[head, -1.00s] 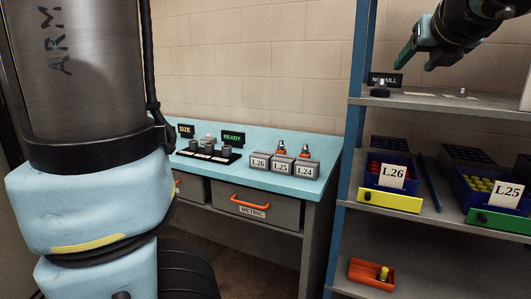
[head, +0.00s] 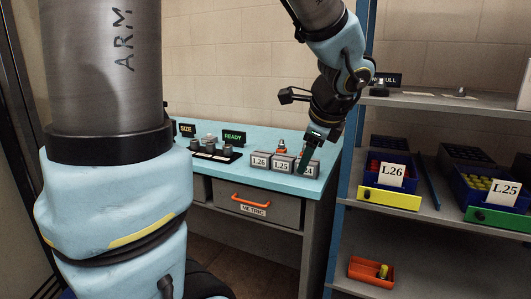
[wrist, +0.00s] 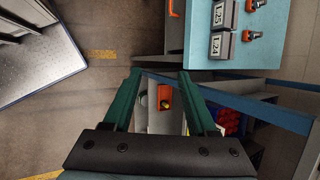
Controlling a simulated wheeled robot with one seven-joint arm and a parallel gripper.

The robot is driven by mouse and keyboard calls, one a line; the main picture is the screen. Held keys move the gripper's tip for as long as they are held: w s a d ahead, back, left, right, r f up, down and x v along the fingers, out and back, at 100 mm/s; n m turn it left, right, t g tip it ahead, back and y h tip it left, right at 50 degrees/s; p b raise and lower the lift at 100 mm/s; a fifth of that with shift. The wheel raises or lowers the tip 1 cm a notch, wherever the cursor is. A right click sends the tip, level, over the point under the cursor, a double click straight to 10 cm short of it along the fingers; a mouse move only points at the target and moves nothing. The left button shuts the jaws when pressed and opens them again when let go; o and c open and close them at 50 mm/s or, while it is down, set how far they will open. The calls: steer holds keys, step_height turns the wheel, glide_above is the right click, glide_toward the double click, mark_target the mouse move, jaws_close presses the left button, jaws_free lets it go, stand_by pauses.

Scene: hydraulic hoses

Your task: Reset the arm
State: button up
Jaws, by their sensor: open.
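My gripper (head: 309,155) hangs from my arm in front of the right end of the blue bench in the head view, overlapping the L.24 block. In the wrist view, my gripper (wrist: 160,75) has its two green fingers apart with nothing between them but the distant shelf and floor. The bench top (head: 245,172) carries grey blocks labelled L.26 (head: 259,160), L.25 (head: 282,164) and L.24 (head: 313,172), the last partly hidden by my gripper. In the wrist view the L.25 block (wrist: 222,14) and L.24 block (wrist: 220,46) stand on the bench near the top.
The shelf unit (head: 352,195) stands right of the bench, with an L.26 bin (head: 390,198), an L.25 bin (head: 490,215) and, lower down, an orange tray (head: 368,275) holding a yellow-topped piece. An orange-handled drawer (head: 250,207) is under the bench. Floor shows left in the wrist view.

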steer(key=s+a+f+n+g+h, duration=0.1)
steer(key=s+a+f+n+g, duration=0.1)
steer(key=a+f+n, duration=0.4)
steer(key=s+a+f+n+g, duration=0.2)
steer(key=a+f+n, duration=0.4)
steer(key=a+n, duration=0.4)
steer(key=s+n, duration=0.1)
steer(key=n, duration=0.5)
steer(key=shift+s+f+g+h, duration=0.25)
steer(key=shift+f+g+h, duration=0.05)
steer(key=shift+f+h, duration=0.1)
